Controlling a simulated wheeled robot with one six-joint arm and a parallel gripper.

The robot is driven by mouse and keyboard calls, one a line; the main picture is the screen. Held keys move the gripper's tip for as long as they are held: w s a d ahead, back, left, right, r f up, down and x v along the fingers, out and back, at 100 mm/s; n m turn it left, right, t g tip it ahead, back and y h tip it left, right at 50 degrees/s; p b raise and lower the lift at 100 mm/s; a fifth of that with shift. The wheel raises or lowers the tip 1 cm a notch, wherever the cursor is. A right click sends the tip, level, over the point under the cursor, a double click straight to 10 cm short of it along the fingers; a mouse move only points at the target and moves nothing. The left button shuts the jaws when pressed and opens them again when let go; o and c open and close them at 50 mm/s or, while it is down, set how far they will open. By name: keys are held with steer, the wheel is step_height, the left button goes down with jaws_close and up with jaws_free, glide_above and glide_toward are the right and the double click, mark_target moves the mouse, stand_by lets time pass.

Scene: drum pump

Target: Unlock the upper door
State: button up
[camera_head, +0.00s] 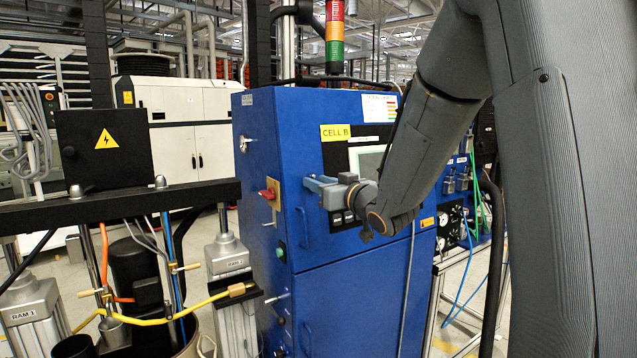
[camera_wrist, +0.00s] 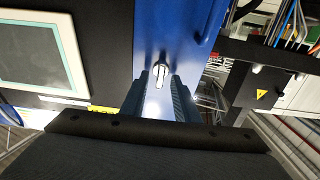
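The blue cabinet's upper door (camera_head: 345,240) is closed in the head view, with a blue bar handle (camera_head: 303,228) low on its left side. My gripper (camera_head: 316,186) is in front of the door's left edge, above that handle. In the wrist view a silver lock fitting (camera_wrist: 160,74) is on the blue door face. My gripper (camera_wrist: 160,88) is open there, its two blue-grey fingers apart with the fitting visible between and just beyond their tips. I cannot tell whether they touch it. The fitting is hidden in the head view. The handle (camera_wrist: 204,22) also shows in the wrist view.
A red switch (camera_head: 270,193) and a green button (camera_head: 280,250) stick out from the cabinet's left side. A screen (camera_head: 368,160) is behind my wrist. A black frame with RAM columns (camera_head: 228,250) stands close on the left. Pneumatic gear (camera_head: 460,225) is at the right.

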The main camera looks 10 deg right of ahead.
jaws_close()
steer(key=shift+m, duration=0.4)
steer(key=m+h+p, duration=0.1)
steer(key=m+p, duration=0.2)
steer(key=m, duration=0.3)
steer(key=m+g+h+p, duration=0.1)
steer(key=m+p, duration=0.2)
steer(key=m, duration=0.3)
steer(key=m+h+p, duration=0.1)
steer(key=m+p, duration=0.2)
steer(key=m, duration=0.3)
steer(key=shift+d+f+m+h, duration=0.1)
steer(key=shift+m+h, duration=0.2)
steer(key=shift+m+g, duration=0.3)
